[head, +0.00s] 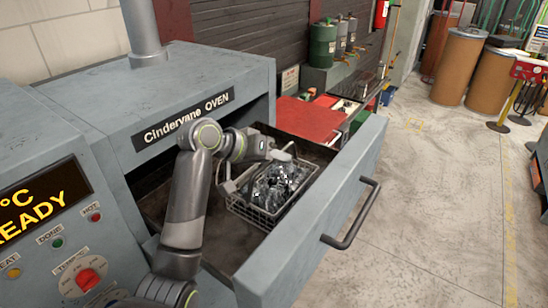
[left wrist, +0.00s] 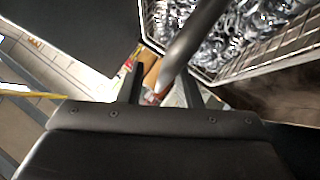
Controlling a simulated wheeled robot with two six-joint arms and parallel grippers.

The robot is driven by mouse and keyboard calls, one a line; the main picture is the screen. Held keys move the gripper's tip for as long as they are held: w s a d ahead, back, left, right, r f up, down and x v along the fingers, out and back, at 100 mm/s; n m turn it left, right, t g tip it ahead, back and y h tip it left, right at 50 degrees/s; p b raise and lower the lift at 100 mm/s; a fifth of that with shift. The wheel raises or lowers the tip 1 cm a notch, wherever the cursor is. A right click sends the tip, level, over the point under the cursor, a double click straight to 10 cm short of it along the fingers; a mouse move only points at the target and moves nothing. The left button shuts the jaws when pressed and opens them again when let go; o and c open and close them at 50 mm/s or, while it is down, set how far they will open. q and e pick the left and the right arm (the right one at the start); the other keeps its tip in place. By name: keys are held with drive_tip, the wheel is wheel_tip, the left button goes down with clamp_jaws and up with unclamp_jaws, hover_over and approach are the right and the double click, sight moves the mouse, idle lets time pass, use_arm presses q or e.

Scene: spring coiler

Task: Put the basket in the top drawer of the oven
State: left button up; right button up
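The wire basket (head: 262,213), full of shiny metal springs, is inside the pulled-out drawer (head: 335,190) of the grey oven (head: 195,85), towards the drawer's front. It appears to rest on the drawer floor. My left gripper (head: 283,157) is at the basket's upper rim, by its handle. In the left wrist view the fingers (left wrist: 161,88) stand apart, with a dark bar, apparently the basket's handle, reaching between them and a gap showing on both sides. The basket's mesh and springs (left wrist: 240,30) fill the upper right there. My right gripper is not in view.
The drawer front has a dark bar handle (head: 355,215). The oven's control panel (head: 50,215) is at the left. A red-topped bench (head: 308,118) stands behind the drawer. Brown drums (head: 460,65) stand at the back right, and the floor right of the drawer is clear.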

use_arm(q)
drive_tip(key=shift+r, duration=0.1)
drive_tip(key=shift+s+a+r+p, duration=0.1)
drive_tip(key=shift+a+r+p, duration=0.25)
drive_tip(key=shift+p, duration=0.25)
drive_tip(key=p+v, duration=0.4)
drive_tip(key=v, duration=0.7)
drive_tip(key=shift+p, duration=0.4)
drive_tip(key=shift+s+f, duration=0.1)
